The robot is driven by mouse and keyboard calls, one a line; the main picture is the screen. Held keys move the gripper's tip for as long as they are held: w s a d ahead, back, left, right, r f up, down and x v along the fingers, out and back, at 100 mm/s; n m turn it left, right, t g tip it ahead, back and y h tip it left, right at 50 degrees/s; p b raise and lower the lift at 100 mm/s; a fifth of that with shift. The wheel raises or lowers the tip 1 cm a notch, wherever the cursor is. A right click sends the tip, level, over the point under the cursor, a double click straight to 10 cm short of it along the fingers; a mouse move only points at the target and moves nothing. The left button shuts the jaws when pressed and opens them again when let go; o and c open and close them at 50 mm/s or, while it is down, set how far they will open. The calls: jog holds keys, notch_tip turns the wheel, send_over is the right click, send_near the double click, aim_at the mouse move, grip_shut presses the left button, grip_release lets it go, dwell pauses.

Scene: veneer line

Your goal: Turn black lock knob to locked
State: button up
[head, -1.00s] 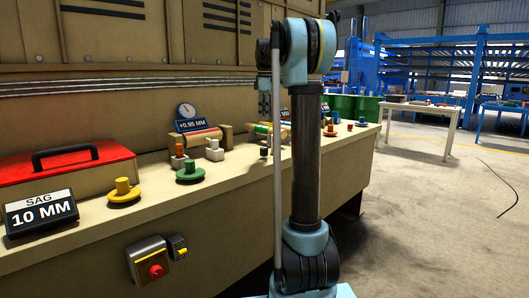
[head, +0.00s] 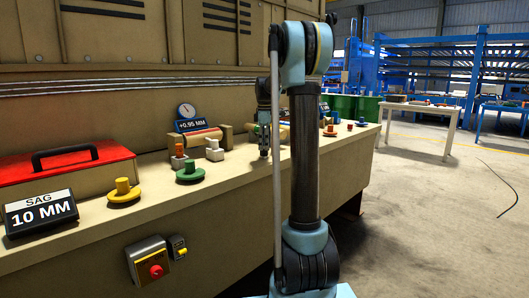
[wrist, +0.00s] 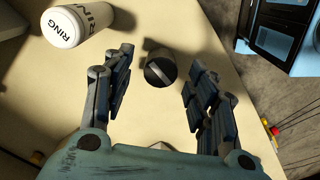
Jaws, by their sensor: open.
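The black knob (wrist: 160,68) shows in the wrist view, round, with a pale bar across its top. It stands on the cream surface. My gripper (wrist: 157,64) is open, with one finger on each side of the knob in that view; no contact shows, and the height gap cannot be judged. In the head view my gripper (head: 264,154) hangs over the bench (head: 222,180), just left of my arm's column.
A white cylinder marked RING (wrist: 76,24) stands left of the knob in the wrist view. In the head view, a green knob (head: 190,172), a yellow knob (head: 124,192), a gauge display (head: 190,124) and a red-lidded box (head: 70,168) stand along the bench.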

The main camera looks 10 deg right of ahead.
aim_at(264, 151)
jog(key=shift+f, duration=1.55)
jog(key=c, duration=1)
jog(key=shift+c, duration=0.2)
